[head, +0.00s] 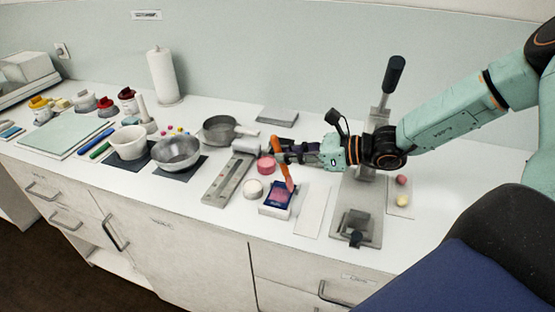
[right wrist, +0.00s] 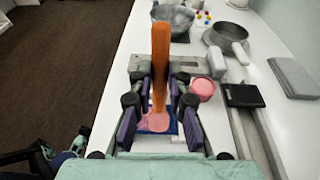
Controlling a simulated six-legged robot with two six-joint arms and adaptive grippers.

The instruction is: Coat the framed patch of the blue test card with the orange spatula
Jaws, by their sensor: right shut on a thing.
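My right gripper (head: 283,153) is shut on the orange spatula (head: 285,175), which also shows in the right wrist view (right wrist: 160,60). The spatula slants down, its lower end over the blue test card (head: 270,211). Whether that end touches the card is hard to tell. Pink material (right wrist: 154,123) shows on the card around the spatula's lower end in the right wrist view. The card (right wrist: 172,127) is partly hidden there by spatula and fingers, so the frame around its patch is not clear.
A pink round pot (head: 266,164) stands just behind the card and a white round item (head: 253,189) to its left. A pale strip (head: 312,210) and a grey lever press (head: 357,215) are to the right. A grey bar (head: 229,180) lies left.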

